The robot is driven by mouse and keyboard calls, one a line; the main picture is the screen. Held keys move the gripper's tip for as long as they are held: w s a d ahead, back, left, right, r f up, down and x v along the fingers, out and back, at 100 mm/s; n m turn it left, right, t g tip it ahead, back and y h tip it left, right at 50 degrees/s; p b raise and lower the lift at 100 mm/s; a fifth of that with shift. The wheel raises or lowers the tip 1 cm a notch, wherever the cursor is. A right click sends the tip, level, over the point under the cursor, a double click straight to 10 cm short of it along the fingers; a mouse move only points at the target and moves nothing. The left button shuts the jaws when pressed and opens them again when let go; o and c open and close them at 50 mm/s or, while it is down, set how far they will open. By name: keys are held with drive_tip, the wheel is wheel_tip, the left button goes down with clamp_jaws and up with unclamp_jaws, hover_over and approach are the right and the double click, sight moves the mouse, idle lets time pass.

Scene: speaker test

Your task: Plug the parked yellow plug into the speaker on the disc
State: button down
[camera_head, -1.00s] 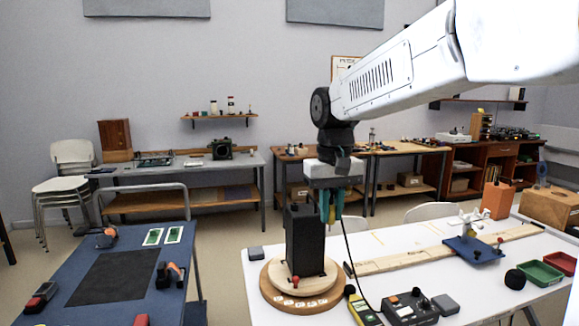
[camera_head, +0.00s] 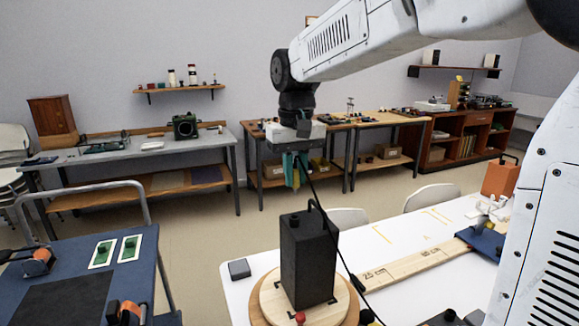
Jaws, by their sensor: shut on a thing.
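The speaker (camera_head: 309,262) is a black upright box on the pale round wooden disc (camera_head: 335,306), at the bottom centre. A black loop shows at its top. A red knob (camera_head: 300,318) is on the front of the disc, cut by the picture's bottom edge. My gripper (camera_head: 296,172), with teal fingers, hangs pointing down, above the speaker in the picture and apart from it.
A white table (camera_head: 395,245) carries the disc, a small grey block (camera_head: 239,269) and a marked wooden board (camera_head: 400,271). A blue bench (camera_head: 130,270) stands at the left. My arm covers much of the right side.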

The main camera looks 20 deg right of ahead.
sight(295, 187)
drive_tip(key=shift+a+f, duration=0.15)
drive_tip(key=shift+f, duration=2.95)
drive_tip(key=shift+s+f, duration=0.1)
drive_tip(key=shift+f, duration=0.45)
drive_tip(key=c, duration=1.3)
unclamp_jaws()
drive_tip(key=shift+r, duration=0.1)
